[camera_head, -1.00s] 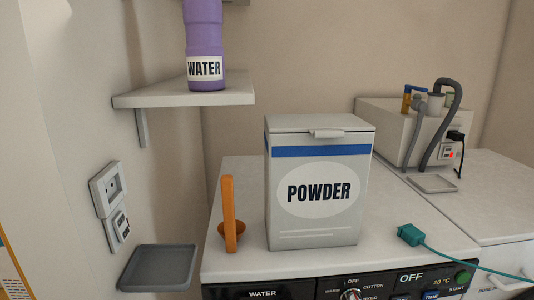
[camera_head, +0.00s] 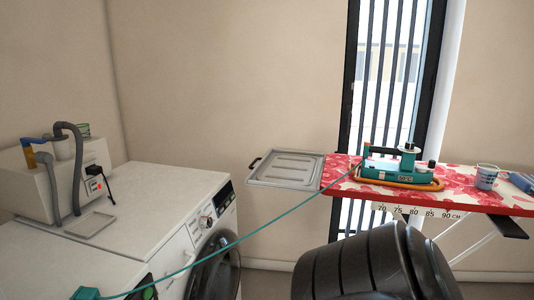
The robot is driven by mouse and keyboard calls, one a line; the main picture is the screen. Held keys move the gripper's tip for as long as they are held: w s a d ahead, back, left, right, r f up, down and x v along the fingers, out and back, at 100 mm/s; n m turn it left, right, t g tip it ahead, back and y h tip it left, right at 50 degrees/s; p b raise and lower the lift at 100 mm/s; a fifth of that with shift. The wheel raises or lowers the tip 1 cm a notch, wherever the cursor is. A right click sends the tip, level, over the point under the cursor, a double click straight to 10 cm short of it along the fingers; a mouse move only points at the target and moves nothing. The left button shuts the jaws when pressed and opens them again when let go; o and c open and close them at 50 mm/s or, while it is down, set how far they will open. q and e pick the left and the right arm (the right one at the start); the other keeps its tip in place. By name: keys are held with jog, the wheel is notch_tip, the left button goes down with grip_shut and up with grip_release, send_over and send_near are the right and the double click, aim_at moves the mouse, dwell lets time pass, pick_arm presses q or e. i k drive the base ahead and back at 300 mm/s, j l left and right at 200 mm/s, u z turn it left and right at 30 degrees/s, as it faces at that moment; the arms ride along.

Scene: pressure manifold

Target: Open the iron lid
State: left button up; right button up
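The iron (camera_head: 400,170) is teal with an orange band round its base and a small display on its side. It sits on the red-and-white patterned ironing board (camera_head: 345,184) at the right. A small cap-like part (camera_head: 409,148) shows on top of the iron; I cannot tell whether it is the lid or whether it is open. A teal cord (camera_head: 250,234) runs from the iron's side down to a teal plug (camera_head: 86,293) at the lower left. Neither of my grippers is in view.
A metal tray (camera_head: 286,168) adjoins the board's left end. A measuring cup (camera_head: 487,176) stands right of the iron. A dark ribbed bin (camera_head: 350,268) stands in front. A white washing machine (camera_head: 165,215) and a box with hoses (camera_head: 30,185) are at left.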

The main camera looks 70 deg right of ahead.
aim_at(431, 167)
jog(key=z, duration=3.25)
jog(key=i+l+u, duration=0.1)
jog(key=u, duration=0.3)
jog(key=l+u, duration=0.2)
jog(key=u, duration=0.25)
jog(key=i+l+u, duration=0.2)
jog(key=l, duration=0.25)
jog(key=l+u, duration=0.25)
jog(key=l, duration=0.15)
